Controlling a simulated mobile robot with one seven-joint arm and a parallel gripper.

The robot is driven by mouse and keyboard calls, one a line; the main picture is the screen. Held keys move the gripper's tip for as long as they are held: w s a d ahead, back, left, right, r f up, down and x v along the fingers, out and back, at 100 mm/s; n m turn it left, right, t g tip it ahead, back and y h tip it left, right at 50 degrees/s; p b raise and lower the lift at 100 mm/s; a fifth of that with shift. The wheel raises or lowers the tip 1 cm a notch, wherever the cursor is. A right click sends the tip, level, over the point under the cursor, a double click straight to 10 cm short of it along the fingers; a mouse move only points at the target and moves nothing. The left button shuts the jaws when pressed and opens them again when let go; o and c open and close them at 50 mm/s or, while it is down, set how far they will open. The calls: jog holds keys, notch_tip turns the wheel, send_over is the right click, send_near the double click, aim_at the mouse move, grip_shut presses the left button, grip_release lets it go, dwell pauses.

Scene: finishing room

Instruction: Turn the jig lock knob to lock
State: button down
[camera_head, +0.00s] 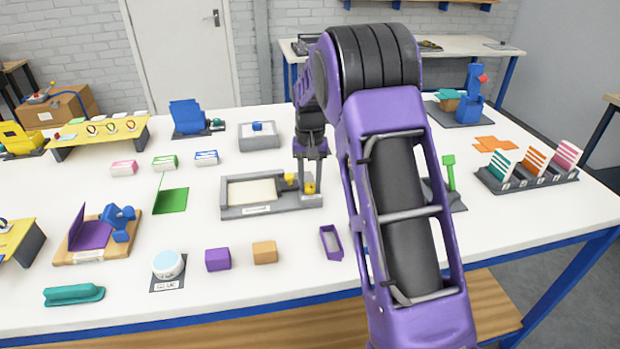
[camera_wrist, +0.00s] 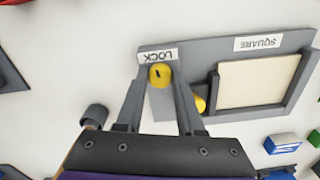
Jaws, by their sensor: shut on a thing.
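The jig (camera_head: 232,211) is a grey frame around a cream panel, lying on the white table. It also shows in the wrist view (camera_wrist: 288,45), with a SQUARE label upside down. The yellow lock knob (camera_wrist: 160,76) is on a grey block at the jig's end, beside an upside-down LOCK label (camera_wrist: 157,57). A short dark mark on its face runs roughly up and down in the wrist view. My gripper (camera_wrist: 159,88) is shut on the knob, one finger on each side. In the head view my gripper (camera_head: 309,170) points down at the jig's right end. A second yellow part (camera_wrist: 200,103) sits next to the panel.
A grey tray with a blue part (camera_head: 259,138) stands behind the jig. A purple open box (camera_head: 331,243), an orange block (camera_head: 264,252) and a purple block (camera_head: 217,259) lie in front. A green part on a dark base (camera_head: 449,175) stands to the right, partly hidden by my arm.

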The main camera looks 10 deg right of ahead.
aim_at(310, 185)
jog(key=shift+m, duration=0.9)
jog(key=c, duration=0.5)
grip_release()
jog(key=shift+r, duration=0.1)
notch_tip(310, 185, up, 17)
jog(key=shift+r+p, duration=0.15)
jog(key=shift+p, duration=0.2)
